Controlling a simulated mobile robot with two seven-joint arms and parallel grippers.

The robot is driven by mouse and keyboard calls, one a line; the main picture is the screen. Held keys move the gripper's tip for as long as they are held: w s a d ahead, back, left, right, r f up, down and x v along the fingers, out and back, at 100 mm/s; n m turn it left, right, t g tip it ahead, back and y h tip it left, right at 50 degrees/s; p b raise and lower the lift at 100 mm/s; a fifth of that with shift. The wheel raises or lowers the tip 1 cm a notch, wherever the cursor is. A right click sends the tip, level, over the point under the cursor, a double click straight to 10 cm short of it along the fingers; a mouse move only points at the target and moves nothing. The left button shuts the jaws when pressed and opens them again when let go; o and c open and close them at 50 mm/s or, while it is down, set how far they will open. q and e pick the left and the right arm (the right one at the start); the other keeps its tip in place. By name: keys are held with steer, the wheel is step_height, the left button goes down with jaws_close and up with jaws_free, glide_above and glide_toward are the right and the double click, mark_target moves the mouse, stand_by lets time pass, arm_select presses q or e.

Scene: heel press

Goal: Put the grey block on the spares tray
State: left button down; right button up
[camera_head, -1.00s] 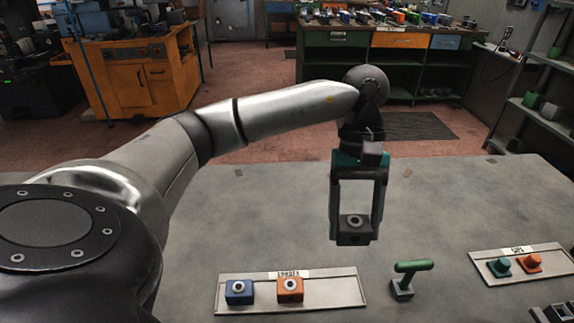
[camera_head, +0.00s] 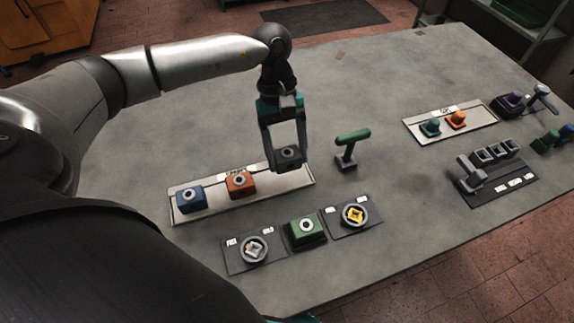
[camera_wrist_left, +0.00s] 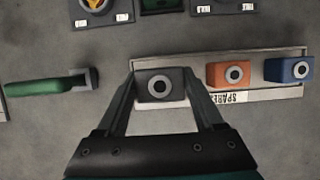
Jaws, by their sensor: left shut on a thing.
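The grey block (camera_head: 289,154), dark with a pale ring on top, is held between the fingers of my left gripper (camera_head: 287,158). In the left wrist view the block (camera_wrist_left: 157,86) sits between the two fingers, over the end of the tray. The spares tray (camera_head: 213,208) is a long pale tray with a label. An orange block (camera_head: 241,184) and a blue block (camera_head: 190,199) stand on it, the grey block being at its right end in the head view. I cannot tell if the grey block touches the tray. My right gripper is not in view.
A green-handled lever (camera_head: 349,146) stands close right of the tray. In front are a green block (camera_head: 306,231) and two dial plates, one with a silver knob (camera_head: 254,249), one yellow (camera_head: 354,214). The cups tray (camera_head: 476,128) is farther right. Table behind the gripper is clear.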

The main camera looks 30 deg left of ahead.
mark_target(287, 167)
arm_select(q)
steer(key=shift+f+b, duration=0.3)
steer(key=shift+f, duration=1.9)
steer(key=shift+f, duration=0.15)
jaws_free()
steer(key=p+v, duration=0.1)
steer(key=v, duration=1.1)
